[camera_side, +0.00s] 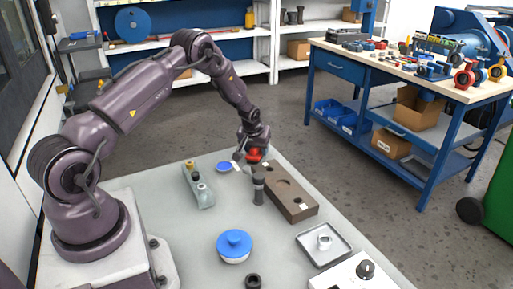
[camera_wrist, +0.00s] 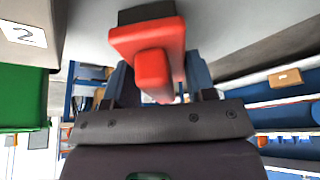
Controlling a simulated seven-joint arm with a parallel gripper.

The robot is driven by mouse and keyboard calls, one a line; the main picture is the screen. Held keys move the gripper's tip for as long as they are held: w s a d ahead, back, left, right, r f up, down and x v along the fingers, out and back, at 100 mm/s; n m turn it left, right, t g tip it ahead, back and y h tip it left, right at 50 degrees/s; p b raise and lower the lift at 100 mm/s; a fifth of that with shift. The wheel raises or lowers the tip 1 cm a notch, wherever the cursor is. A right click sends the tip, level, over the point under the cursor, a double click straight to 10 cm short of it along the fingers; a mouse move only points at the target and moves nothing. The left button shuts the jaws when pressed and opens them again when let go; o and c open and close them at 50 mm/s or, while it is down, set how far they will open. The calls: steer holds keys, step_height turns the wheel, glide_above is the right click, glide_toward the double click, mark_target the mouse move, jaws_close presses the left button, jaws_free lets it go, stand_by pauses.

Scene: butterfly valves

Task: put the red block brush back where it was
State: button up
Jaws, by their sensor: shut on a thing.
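The red block brush (camera_side: 254,154) is held in my gripper (camera_side: 248,148), over the far end of the grey table (camera_side: 285,240) in the side view. In the wrist view, the brush (camera_wrist: 150,40) has a red body with a red knob handle, and a dark bristle strip on its far side. The fingers of my gripper (camera_wrist: 160,80) are on both sides of the handle, shut on it. The bristles are close to the grey surface; I cannot tell whether they touch it. The place where the brush was before cannot be made out.
A brown block with holes (camera_side: 299,206) and a dark upright cylinder (camera_side: 258,189) stand just in front of the gripper. A blue dish (camera_side: 223,167) and grey-green fitting (camera_side: 204,196) are left. A blue-lidded bowl (camera_side: 235,242) and metal tray (camera_side: 338,250) are nearer.

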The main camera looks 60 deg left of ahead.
steer(key=shift+f, duration=0.15)
steer(key=o, duration=0.9)
